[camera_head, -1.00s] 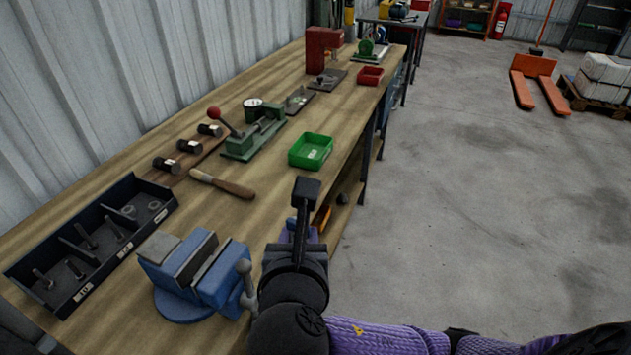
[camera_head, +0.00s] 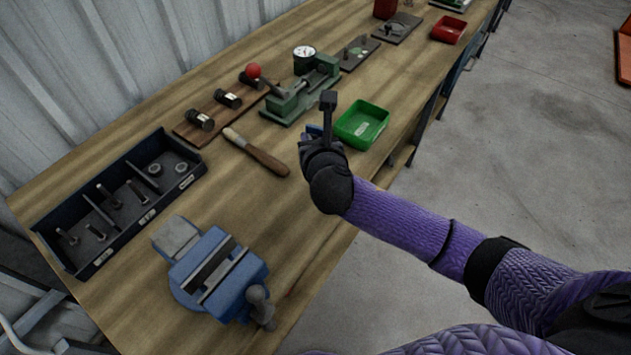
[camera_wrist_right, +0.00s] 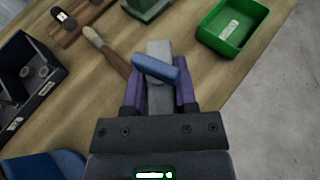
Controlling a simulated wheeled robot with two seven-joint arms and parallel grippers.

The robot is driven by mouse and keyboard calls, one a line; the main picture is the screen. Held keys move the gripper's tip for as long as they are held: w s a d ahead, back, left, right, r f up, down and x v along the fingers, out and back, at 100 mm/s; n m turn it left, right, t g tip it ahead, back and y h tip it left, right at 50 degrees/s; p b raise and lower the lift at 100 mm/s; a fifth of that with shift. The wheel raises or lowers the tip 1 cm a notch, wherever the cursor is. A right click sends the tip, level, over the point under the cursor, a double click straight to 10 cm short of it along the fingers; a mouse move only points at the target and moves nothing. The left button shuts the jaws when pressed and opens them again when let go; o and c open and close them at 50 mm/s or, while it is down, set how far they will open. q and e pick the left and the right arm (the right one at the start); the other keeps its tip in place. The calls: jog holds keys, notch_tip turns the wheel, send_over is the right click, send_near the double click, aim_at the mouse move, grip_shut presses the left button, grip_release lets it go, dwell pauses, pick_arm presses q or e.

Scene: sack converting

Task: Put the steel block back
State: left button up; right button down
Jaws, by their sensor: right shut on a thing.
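My right gripper (camera_wrist_right: 160,98) is shut on a light grey metal-looking piece (camera_wrist_right: 159,48) with a rounded blue part (camera_wrist_right: 156,69) across it. I cannot tell whether this is the steel block. In the head view the right gripper (camera_head: 316,132) is above the bench, left of the green tray (camera_head: 362,124); its fingers are mostly hidden by my wrist. Several dark cylinders with pale bands, such as this one (camera_head: 228,98), lie on a wooden rack (camera_head: 187,133). My left gripper is out of view.
A wooden-handled brush (camera_head: 256,152) lies left of my wrist. The green press (camera_head: 302,92) with a red knob and dial is beyond it. The blue vise (camera_head: 218,276) and black divided bin (camera_head: 118,200) are nearer. Bare bench top (camera_head: 225,190) lies between.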

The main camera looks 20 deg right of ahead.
notch_tip(320, 180, down, 10)
jog(key=b, duration=0.5)
jog(key=shift+f, duration=0.15)
jog(key=shift+c, duration=2)
grip_release()
jog(key=shift+r, duration=0.2)
jog(key=p+v, duration=0.4)
jog(key=v, duration=0.8)
jog(key=shift+p, duration=0.3)
